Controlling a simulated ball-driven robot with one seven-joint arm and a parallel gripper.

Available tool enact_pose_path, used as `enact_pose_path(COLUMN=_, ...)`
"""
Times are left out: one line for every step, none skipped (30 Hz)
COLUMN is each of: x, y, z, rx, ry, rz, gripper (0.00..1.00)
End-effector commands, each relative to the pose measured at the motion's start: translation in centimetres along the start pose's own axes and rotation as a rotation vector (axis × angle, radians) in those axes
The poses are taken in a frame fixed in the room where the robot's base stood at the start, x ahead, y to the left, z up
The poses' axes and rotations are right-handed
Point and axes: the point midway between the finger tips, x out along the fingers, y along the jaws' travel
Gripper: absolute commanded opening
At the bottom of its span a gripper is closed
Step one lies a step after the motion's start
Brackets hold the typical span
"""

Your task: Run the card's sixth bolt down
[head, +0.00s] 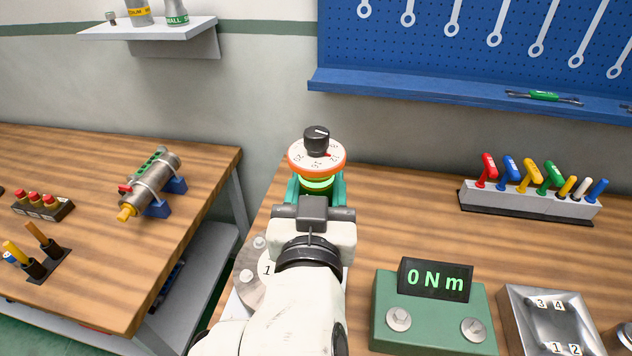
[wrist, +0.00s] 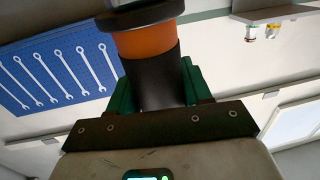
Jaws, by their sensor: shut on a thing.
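My gripper (head: 317,188), with teal fingers, is shut on an upright torque tool with an orange-and-white dial (head: 316,160) and a black knob on top. In the wrist view the tool's orange and black body (wrist: 148,44) stands between the fingers (wrist: 157,88). A grey round flange (head: 250,289) with silver bolts and a label "1" lies on the right bench, partly behind my arm. The tool's lower end and most of the flange are hidden, so I cannot tell whether they touch. I see no card and cannot pick out the sixth bolt.
A green box (head: 432,325) with a "0 Nm" display (head: 435,281) stands right of my arm. Beside it is a metal tray (head: 520,300) with numbered pieces. A rack of coloured-handle tools (head: 530,202) stands behind. The bench between is clear. A left bench (head: 90,275) holds other items.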

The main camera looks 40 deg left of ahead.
Motion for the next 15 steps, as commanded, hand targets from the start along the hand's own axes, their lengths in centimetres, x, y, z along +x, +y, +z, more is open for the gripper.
enact_pose_path(x=0.0, y=0.0, z=-0.3, rx=0.001, ry=0.006, rz=0.0, gripper=0.0)
enact_pose_path(x=0.0, y=0.0, z=-0.3, rx=0.001, ry=0.006, rz=0.0, gripper=0.0)
enact_pose_path(x=0.0, y=0.0, z=-0.2, rx=0.001, ry=0.006, rz=0.0, gripper=0.0)
enact_pose_path(x=0.0, y=0.0, z=-0.2, rx=0.001, ry=0.006, rz=0.0, gripper=0.0)
enact_pose_path(x=0.0, y=0.0, z=-0.2, rx=0.001, ry=0.006, rz=0.001, gripper=0.0)
enact_pose_path(x=0.0, y=0.1, z=-0.2, rx=0.001, ry=0.006, rz=0.001, gripper=0.0)
enact_pose_path(x=0.0, y=0.1, z=-0.2, rx=0.001, ry=0.006, rz=0.001, gripper=0.0)
enact_pose_path(x=0.0, y=0.1, z=-0.2, rx=0.001, ry=0.007, rz=0.001, gripper=0.0)
enact_pose_path(x=0.0, y=0.1, z=-0.2, rx=0.0, ry=0.007, rz=0.001, gripper=0.0)
enact_pose_path(x=0.0, y=0.1, z=-0.2, rx=0.0, ry=0.007, rz=0.001, gripper=0.0)
enact_pose_path(x=0.0, y=0.1, z=-0.2, rx=0.0, ry=0.008, rz=0.002, gripper=0.0)
enact_pose_path(x=0.0, y=0.1, z=0.2, rx=0.0, ry=0.006, rz=0.001, gripper=0.0)
enact_pose_path(x=0.0, y=0.1, z=0.5, rx=0.0, ry=0.006, rz=0.001, gripper=0.0)
enact_pose_path(x=0.0, y=0.1, z=0.7, rx=0.0, ry=0.006, rz=0.001, gripper=0.0)
enact_pose_path(x=0.0, y=0.1, z=1.0, rx=0.0, ry=0.006, rz=0.001, gripper=0.0)
